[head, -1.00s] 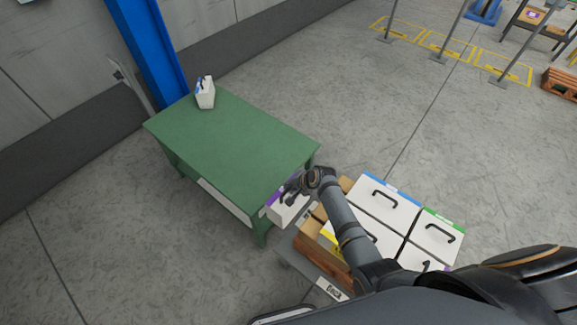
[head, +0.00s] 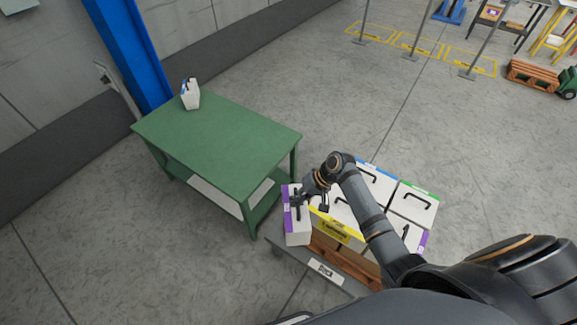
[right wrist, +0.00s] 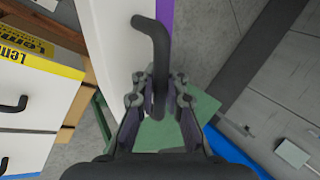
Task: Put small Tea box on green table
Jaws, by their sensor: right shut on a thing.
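My right gripper (head: 298,198) is shut on the black handle of a white box (head: 297,230) with a purple band. The box hangs to the right of the green table (head: 215,135), apart from its top in the picture. I cannot read a name on it. In the right wrist view the fingers (right wrist: 161,92) close around the black handle (right wrist: 150,40), beside the white box face (right wrist: 112,40). A small white box with blue on it (head: 191,97) stands at the table's far left corner. My left gripper is not in view.
A stack of white handled boxes (head: 408,197) sits on wooden pallets (head: 340,262) over a grey base (head: 290,257), right of the table. One box has a yellow label (head: 335,229). A blue post (head: 130,50) stands behind the table. Most of the tabletop is clear.

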